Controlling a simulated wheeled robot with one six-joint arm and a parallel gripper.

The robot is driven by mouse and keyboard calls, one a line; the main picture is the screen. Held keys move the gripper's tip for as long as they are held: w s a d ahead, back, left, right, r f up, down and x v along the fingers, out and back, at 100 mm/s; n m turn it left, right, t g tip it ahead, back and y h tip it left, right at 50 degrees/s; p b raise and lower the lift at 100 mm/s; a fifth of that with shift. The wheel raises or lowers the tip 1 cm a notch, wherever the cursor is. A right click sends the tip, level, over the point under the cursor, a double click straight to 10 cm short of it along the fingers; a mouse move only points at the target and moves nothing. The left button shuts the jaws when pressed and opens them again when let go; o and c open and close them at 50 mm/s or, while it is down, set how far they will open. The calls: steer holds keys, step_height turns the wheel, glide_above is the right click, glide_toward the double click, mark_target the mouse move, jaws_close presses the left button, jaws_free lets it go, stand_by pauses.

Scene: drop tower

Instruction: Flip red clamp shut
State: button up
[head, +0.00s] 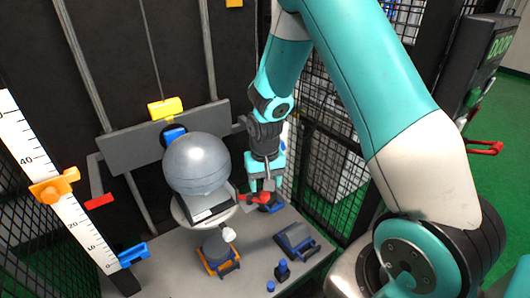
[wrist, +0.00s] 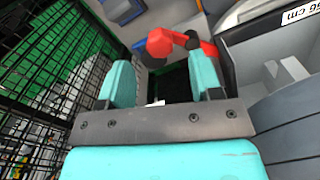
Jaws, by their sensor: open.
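The red clamp (head: 255,198) is beside the right side of the round plate under the grey sphere, partly hidden by my gripper in the head view. In the wrist view the red clamp (wrist: 185,41) shows as a curved red lever just beyond my fingertips, toward the upper right. My gripper (head: 262,184) points down over it. In the wrist view its two teal fingers (wrist: 162,82) are apart with nothing held between them. I cannot tell whether a finger touches the lever, or what angle the clamp is at.
The grey sphere (head: 196,163) stands just left of my gripper. A mesh fence (head: 335,165) is close on the right. A ruler (head: 50,185) with an orange slider stands at the left.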

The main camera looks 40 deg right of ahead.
mark_target(265, 193)
step_height(265, 193, up, 14)
steer(key=shift+f+b, duration=0.25)
steer(key=shift+b, duration=0.05)
stand_by(0.3)
steer(key=s+a+r+n+y, duration=0.2)
steer(key=s+a+r+n, duration=0.2)
steer(key=s+a, duration=0.5)
steer(key=s+a+r+n+y, duration=0.2)
steer(key=s+a+r+n, duration=0.3)
steer(key=s, duration=0.7)
steer(key=a+n, duration=0.2)
steer(key=a, duration=0.1)
steer(key=shift+a, duration=0.35)
steer(key=shift+r, duration=0.1)
